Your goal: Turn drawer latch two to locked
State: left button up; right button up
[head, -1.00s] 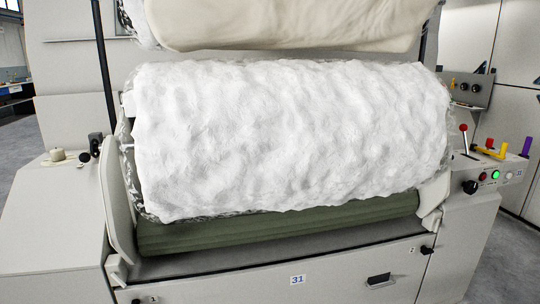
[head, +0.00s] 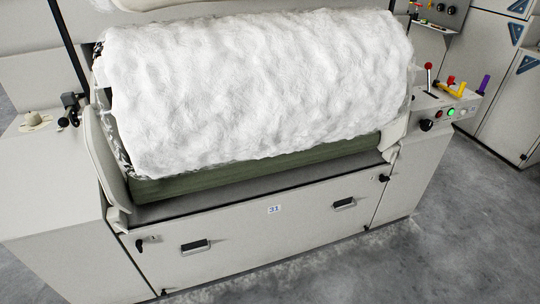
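Drawer latch two (head: 384,178) is a small black knob with a short handle at the upper right corner of the wide drawer front (head: 250,234). Its handle looks roughly sideways, but it is too small to tell its exact setting. Drawer latch one (head: 139,245) is a similar black latch at the upper left corner, beside a small label 1, with its handle pointing down. The drawer front is closed and carries a label 31 (head: 274,210) and two dark recessed handles, left (head: 195,246) and right (head: 344,203). Neither gripper is in view.
A big roll of white fibre (head: 255,90) lies above a green roller (head: 250,172). A control panel (head: 448,108) with a red-knobbed lever, lit green button and black knob sits at right. Grey floor (head: 440,235) is clear in front and at right.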

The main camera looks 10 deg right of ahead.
aim_at(382, 178)
jog(key=i+l+z, duration=0.1)
jog(key=z, duration=0.25)
jog(key=i+l+z, duration=0.2)
jog(key=z, duration=0.15)
jog(key=i+l+z, duration=0.15)
jog(key=z, duration=0.2)
